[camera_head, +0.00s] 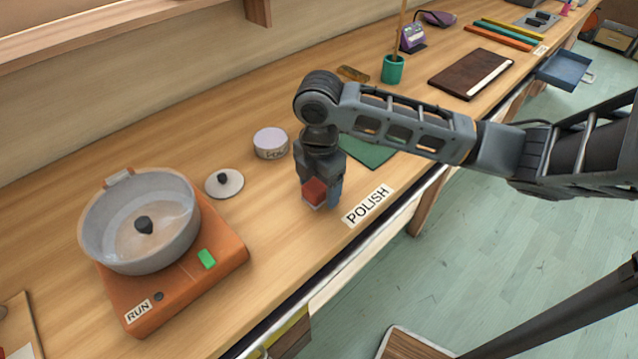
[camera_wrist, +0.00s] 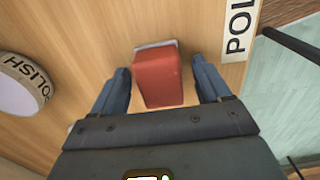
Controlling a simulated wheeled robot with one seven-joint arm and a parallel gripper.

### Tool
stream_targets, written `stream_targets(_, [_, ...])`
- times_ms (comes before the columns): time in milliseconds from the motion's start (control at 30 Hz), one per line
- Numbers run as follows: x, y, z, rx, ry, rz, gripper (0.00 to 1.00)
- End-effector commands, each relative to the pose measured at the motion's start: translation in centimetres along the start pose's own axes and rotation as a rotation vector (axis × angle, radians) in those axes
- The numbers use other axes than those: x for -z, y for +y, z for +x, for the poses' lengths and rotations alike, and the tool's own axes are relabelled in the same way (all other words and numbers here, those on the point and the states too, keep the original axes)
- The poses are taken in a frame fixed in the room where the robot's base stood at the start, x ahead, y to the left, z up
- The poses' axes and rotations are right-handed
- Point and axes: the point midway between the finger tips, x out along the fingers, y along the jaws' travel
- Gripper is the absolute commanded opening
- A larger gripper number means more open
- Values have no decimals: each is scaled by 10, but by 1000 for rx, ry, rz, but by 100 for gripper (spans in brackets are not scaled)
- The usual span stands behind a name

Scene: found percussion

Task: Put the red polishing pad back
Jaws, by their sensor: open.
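The red polishing pad (camera_head: 314,191) is a small red block with a pale grey edge. It is on the wooden bench beside the POLISH label (camera_head: 368,205). In the wrist view the pad (camera_wrist: 160,78) lies between the two fingers of my gripper (camera_wrist: 161,70), with a gap on each side. My gripper (camera_head: 322,194) points down over the pad and is open. My gripper hides part of the pad in the head view, and I cannot tell exactly how far the fingers reach down.
A round POLISH tin (camera_head: 270,144) and a knobbed disc (camera_head: 224,183) stand left of my gripper. A grey pan (camera_head: 100,232) sits on an orange RUN base (camera_head: 215,280). A green mat (camera_head: 372,152) lies behind my arm. The bench's front edge is close by.

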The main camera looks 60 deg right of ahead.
Motion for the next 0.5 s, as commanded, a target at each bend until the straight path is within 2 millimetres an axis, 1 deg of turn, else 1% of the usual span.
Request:
stream_targets(167, [0, 0, 0, 0, 0, 0, 76])
stream_targets(267, [0, 0, -4, -1, 0, -1, 76])
stream_targets(367, [0, 1, -14, -4, 0, -2, 76])
stream_targets(467, [0, 1, -31, -5, -2, -3, 76])
stream_targets(500, [0, 1, -40, -4, -2, -4, 76])
